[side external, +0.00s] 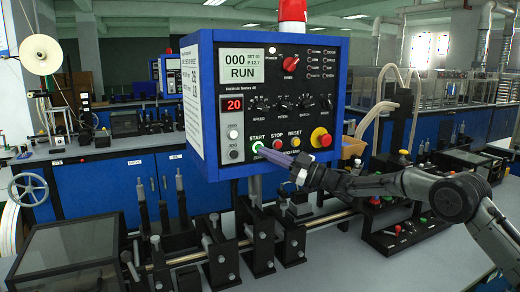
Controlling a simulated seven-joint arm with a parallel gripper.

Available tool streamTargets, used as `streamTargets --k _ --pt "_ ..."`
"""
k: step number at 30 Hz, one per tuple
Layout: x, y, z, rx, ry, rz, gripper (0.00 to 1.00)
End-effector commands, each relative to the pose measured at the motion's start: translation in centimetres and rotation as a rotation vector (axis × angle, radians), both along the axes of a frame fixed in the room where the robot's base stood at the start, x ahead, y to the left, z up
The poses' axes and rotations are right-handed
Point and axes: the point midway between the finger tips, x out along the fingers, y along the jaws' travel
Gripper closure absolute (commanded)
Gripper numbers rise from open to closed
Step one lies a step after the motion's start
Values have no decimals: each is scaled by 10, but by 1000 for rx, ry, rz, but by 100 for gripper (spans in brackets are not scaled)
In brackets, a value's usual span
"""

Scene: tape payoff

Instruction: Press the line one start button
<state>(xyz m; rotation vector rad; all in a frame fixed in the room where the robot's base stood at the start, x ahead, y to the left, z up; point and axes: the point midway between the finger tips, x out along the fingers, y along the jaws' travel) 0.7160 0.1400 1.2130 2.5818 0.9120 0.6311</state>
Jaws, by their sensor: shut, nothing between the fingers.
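The start button (256,147) is a round green button under the white label START, at the lower left of the front face of the blue control box (210,130). My gripper (266,153) reaches in from the right with its purple-grey fingers shut and empty. In the picture the fingertips are at the right lower edge of the start button. I cannot tell whether they touch it or how far it is pushed in. The stop button (277,144) is red and sits just right of it, close above my fingers.
A yellow reset button (295,142) and a large red knob (320,137) on yellow are further right on the panel. The screen (242,66) reads 000 RUN; a red display (233,105) reads 20. Black roller stands (262,243) stand on the bench below.

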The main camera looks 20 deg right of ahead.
Motion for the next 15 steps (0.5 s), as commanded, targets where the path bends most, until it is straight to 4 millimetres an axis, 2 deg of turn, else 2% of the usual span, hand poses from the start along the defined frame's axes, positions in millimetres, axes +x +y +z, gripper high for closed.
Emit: streamTargets --k 8,15 --pt "-3 0 0 0 0 0 100" --pt "-24 0 0 -1 1 0 100"
